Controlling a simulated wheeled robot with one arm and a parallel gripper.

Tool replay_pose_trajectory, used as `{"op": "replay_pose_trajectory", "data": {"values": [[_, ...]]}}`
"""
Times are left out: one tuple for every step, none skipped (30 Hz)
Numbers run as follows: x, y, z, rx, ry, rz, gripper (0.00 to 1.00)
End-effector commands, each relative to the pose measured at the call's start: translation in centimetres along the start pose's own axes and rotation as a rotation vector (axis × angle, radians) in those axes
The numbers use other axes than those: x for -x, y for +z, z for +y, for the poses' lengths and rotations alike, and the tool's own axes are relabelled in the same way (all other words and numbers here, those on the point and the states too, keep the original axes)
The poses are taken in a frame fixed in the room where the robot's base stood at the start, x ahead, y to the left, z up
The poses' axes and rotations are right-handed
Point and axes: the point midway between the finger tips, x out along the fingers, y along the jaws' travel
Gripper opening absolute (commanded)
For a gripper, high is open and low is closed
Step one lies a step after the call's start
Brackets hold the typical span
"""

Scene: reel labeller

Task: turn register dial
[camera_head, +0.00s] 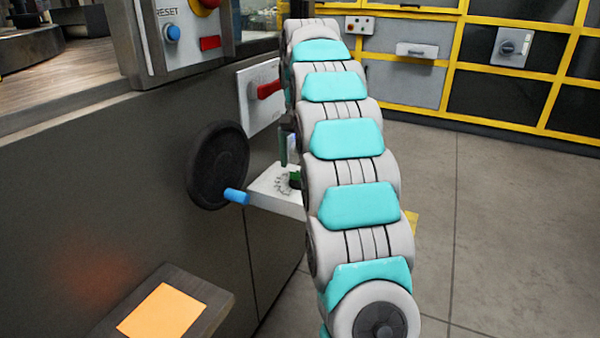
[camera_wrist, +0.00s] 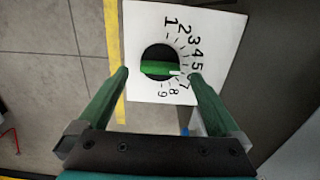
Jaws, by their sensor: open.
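The register dial (camera_wrist: 152,56) is a black disc with a green bar grip (camera_wrist: 155,68) across it, on a white plate (camera_wrist: 215,30) with numbers from 1 to 9. The bar lies nearly level in the wrist view, its white tip on the right, near the 7. My gripper (camera_wrist: 157,73) is open, one green finger on each side of the dial. In the head view the white plate (camera_head: 262,187) juts from the machine's side, and my arm hides much of the dial and gripper.
A black handwheel (camera_head: 215,160) with a blue handle (camera_head: 236,196) stands left of the dial plate. A red lever (camera_head: 268,89) is above it. An orange-topped ledge (camera_head: 165,312) is at lower left. Open floor (camera_head: 480,220) lies to the right, with yellow-framed cabinets behind.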

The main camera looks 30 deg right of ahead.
Motion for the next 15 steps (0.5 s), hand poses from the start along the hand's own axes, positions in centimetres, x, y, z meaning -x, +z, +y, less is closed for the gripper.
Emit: {"op": "replay_pose_trajectory", "data": {"values": [[-0.6, 0.1, 0.1, 0.0, 0.004, -0.005, 1.0], [-0.9, 0.1, 0.1, 0.0, 0.003, -0.004, 1.0], [-1.2, 0.0, 0.0, 0.0, 0.001, -0.001, 1.0], [-1.4, 0.0, 0.0, 0.0, 0.0, 0.001, 1.0], [-1.6, 0.0, 0.0, 0.001, 0.0, 0.001, 1.0], [-1.9, 0.0, 0.0, 0.0, 0.001, 0.0, 1.0], [-2.0, 0.1, 0.0, 0.0, 0.001, 0.0, 1.0], [-2.1, 0.1, 0.1, 0.001, 0.001, -0.001, 1.0], [-2.2, 0.1, 0.1, 0.0, 0.001, -0.001, 1.0], [-2.3, 0.1, 0.1, 0.0, 0.001, -0.001, 1.0], [-2.3, 0.1, 0.1, 0.0, 0.001, -0.001, 1.0], [-2.3, 0.0, 0.0, 0.0, 0.001, 0.0, 1.0], [-2.3, 0.0, 0.0, 0.0, 0.001, 0.0, 1.0], [-2.3, 0.0, 0.0, 0.0, 0.001, 0.0, 1.0], [-2.3, 0.0, 0.0, 0.0, 0.001, 0.0, 1.0]]}}
